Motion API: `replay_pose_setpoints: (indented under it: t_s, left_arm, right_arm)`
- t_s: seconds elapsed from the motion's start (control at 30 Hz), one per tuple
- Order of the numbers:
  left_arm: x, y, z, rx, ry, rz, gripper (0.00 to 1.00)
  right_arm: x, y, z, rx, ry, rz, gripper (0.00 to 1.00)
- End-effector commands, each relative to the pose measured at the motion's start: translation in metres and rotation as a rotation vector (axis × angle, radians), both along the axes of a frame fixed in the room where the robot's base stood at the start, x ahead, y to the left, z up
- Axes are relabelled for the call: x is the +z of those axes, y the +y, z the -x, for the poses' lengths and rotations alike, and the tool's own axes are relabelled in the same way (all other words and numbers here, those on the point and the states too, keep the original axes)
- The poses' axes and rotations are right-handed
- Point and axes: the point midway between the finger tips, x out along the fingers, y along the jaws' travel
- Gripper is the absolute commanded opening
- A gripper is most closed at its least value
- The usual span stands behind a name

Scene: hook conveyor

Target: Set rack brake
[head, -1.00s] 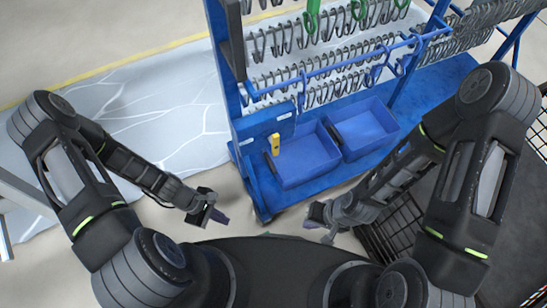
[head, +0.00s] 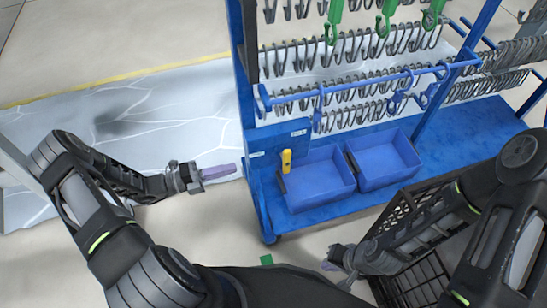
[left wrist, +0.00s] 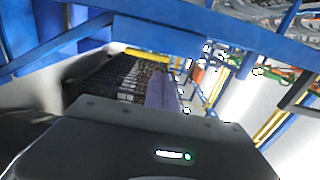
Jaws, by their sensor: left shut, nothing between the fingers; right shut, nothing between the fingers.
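The blue rack (head: 257,190) stands ahead of me with rows of metal hooks. Its near left lower corner shows a dark caster area (head: 271,238), but no brake lever can be made out there. A small green piece (head: 266,259) shows low down just in front of that corner. My left gripper (head: 222,171) is shut and empty, its purple fingers pointing right at the rack's left post, with a small gap in the picture. Its fingers also show in the left wrist view (left wrist: 160,92). My right gripper (head: 332,265) is shut and empty, low in front of the rack.
Two blue bins (head: 318,180) sit on the rack's lower shelf, and a yellow device (head: 286,160) is at the left bin's edge. A black wire crate (head: 418,280) stands by my right arm. The floor left of the rack is clear.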

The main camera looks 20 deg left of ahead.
Motion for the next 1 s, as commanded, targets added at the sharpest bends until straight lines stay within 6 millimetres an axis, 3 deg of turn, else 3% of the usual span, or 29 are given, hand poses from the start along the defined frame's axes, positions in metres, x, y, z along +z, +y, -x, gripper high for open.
replay_pose_setpoints:
  t_s: [0.27, 0.43, 1.0]
  left_arm:
    - [0.0, -0.004, -0.002, -0.002, -0.001, -0.002, 0.0]
    - [-0.001, -0.017, -0.01, -0.002, -0.002, -0.001, 0.0]
    - [-0.001, -0.105, -0.065, -0.003, -0.002, -0.001, 0.0]
  right_arm:
    - [0.0, 0.0, 0.0, 0.0, 0.0, 0.0, 0.0]
    - [-0.001, 0.0, 0.0, 0.0, 0.0, 0.0, 0.0]
    - [-0.009, 0.0, 0.0, -0.001, 0.0, 0.0, 0.0]
